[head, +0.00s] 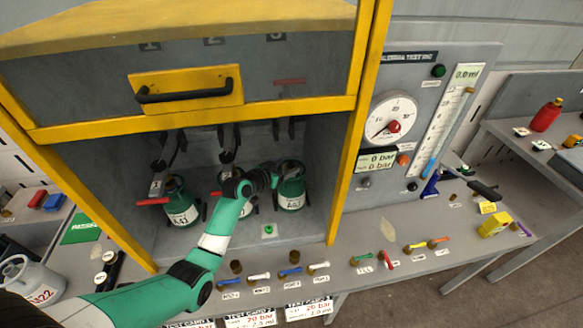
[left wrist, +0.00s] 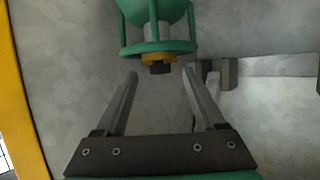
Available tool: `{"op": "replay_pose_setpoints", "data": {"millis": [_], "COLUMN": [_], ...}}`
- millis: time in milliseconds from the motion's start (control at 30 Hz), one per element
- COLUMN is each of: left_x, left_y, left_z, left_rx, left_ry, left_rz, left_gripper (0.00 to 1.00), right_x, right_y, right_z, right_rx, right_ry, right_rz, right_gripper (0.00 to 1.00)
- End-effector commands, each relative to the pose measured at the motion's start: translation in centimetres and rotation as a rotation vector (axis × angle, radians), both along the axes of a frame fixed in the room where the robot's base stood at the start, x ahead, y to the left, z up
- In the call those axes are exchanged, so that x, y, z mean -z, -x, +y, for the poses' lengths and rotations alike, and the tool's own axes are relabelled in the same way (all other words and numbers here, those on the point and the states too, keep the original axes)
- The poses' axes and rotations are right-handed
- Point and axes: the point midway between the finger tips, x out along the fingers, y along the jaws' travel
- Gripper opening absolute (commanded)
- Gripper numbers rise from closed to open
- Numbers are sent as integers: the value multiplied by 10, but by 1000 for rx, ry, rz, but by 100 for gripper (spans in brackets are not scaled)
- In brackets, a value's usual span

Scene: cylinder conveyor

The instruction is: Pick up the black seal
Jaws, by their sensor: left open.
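My left gripper (head: 268,180) is inside the grey cabinet bay, beside the right green cylinder (head: 291,192). In the left wrist view the gripper (left wrist: 160,78) is open, with nothing between its fingers. Just beyond the fingertips is a green cylinder's collar (left wrist: 158,48) with a brass ring (left wrist: 158,58) and a small dark piece (left wrist: 159,69) at its end. I cannot tell for sure whether this dark piece is the black seal. No part of my right gripper shows.
A left green cylinder (head: 180,205) stands in the bay; another is mostly hidden behind my arm. The yellow cabinet frame (head: 350,130) bounds the bay. On the bench are small dark round parts (head: 236,267), several coloured-handled tools, and a gauge panel (head: 420,110) at right.

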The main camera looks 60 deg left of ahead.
Motion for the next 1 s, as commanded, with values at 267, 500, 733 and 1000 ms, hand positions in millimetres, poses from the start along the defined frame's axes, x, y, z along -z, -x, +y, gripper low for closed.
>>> {"op": "replay_pose_setpoints", "data": {"millis": [267, 500, 733, 1000], "left_x": [5, 5, 6, 6], "left_y": [-12, -12, -12, -12], "left_z": [7, 6, 6, 6], "left_rx": [-1, -1, -1, -1], "left_ry": [-1, -1, -1, -1], "left_rz": [-1, -1, -1, -1], "left_gripper": [71, 44, 3, 0], "right_x": [5, 5, 5, 5], "right_y": [0, 0, 0, 0], "right_z": [0, 0, 0, 0], "right_rx": [0, 0, 0, 0], "right_ry": [0, 0, 0, 0], "right_rz": [0, 0, 0, 0], "right_gripper": [0, 0, 0, 0]}}
